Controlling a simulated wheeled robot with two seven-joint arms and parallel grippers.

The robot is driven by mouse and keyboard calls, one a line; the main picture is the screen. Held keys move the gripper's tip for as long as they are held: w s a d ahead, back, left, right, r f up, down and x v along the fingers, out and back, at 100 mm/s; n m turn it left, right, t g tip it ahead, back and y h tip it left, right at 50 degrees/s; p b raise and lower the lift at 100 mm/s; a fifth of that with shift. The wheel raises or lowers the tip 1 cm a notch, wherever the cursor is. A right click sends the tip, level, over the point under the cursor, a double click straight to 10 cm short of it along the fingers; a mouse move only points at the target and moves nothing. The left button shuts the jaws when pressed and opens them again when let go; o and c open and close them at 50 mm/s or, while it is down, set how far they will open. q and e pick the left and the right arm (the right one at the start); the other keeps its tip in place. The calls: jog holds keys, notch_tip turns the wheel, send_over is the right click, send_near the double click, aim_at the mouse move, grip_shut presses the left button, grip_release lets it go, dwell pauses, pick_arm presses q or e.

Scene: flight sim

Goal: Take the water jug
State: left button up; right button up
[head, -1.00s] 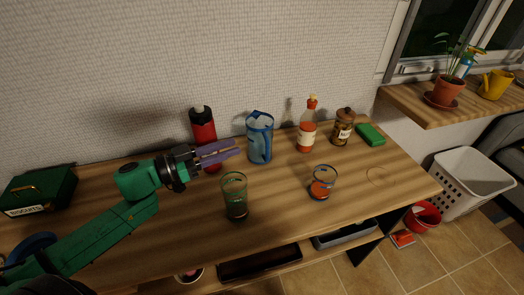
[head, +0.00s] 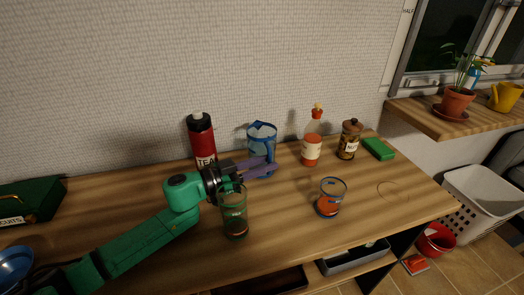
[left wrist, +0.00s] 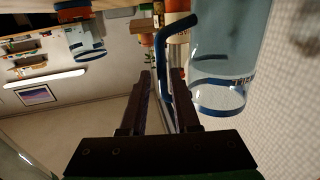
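The water jug (head: 260,134) is clear with a blue rim and a blue handle (head: 271,151), and stands upright at the back middle of the wooden table. My left gripper (head: 270,167) is at the jug's front right, with its purple fingers at the handle. In the left wrist view the jug (left wrist: 228,50) fills the upper right. There the gripper (left wrist: 163,80) is open, with a gap between its fingers, and the blue handle (left wrist: 161,42) runs down into that gap. I cannot tell whether the fingers touch it. My right gripper is not in view.
A green-tinted glass (head: 235,222) stands just below my left gripper. A red tea flask (head: 201,138) is left of the jug. An orange bottle (head: 312,140), a nut jar (head: 348,142) and a blue-rimmed glass (head: 330,200) stand to the right. The table's right front is fairly clear.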

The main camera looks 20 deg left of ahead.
pick_arm(q)
jog(key=x, duration=0.5)
jog(key=shift+w+r, duration=0.1)
jog(key=shift+r, duration=0.05)
jog(key=shift+a, duration=0.1)
grip_shut()
jog(key=shift+r+p, duration=0.15)
jog(key=shift+p, duration=0.15)
dwell(0.7)
